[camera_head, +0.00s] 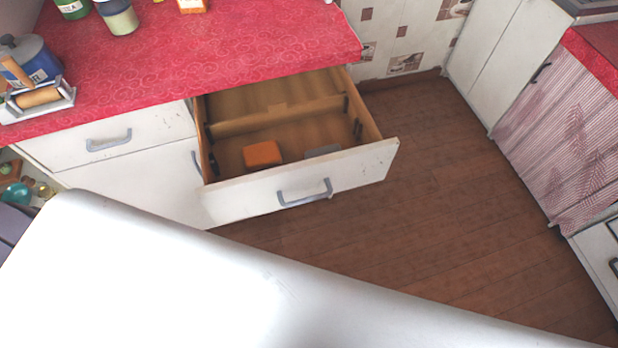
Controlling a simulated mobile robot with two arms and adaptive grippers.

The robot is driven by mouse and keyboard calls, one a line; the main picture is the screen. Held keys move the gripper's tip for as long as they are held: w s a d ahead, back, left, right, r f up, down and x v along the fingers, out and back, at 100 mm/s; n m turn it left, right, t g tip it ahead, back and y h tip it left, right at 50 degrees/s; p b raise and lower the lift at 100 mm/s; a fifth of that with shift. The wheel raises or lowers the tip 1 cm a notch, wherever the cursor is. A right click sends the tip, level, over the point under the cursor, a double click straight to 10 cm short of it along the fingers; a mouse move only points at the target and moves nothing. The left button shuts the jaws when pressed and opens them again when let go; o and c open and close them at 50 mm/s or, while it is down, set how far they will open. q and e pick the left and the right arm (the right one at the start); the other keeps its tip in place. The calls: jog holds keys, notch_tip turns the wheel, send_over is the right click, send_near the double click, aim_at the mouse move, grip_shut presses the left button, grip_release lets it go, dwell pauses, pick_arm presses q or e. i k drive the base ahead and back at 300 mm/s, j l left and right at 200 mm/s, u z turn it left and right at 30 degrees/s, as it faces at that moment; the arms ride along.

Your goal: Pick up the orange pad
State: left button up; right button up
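The orange pad (263,154) lies inside the open drawer (295,188), in its front compartment, toward the left. It is a small block with a flat top, and the drawer's front panel hides a little of its lower edge. A grey item (322,152) lies to its right in the same compartment, partly hidden by the front panel. Neither of my grippers shows in the head view. A large white surface, which looks like part of my own body, fills the lower left and bottom.
The drawer is pulled out from under a red-patterned counter (250,45) holding bottles and a wooden-handled item (38,97). A wooden divider (280,115) crosses the drawer. The brown floor (440,180) is clear. Another counter with a striped curtain (560,140) stands right.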

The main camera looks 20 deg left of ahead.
aim_at(265, 153)
jog(key=u, duration=0.95)
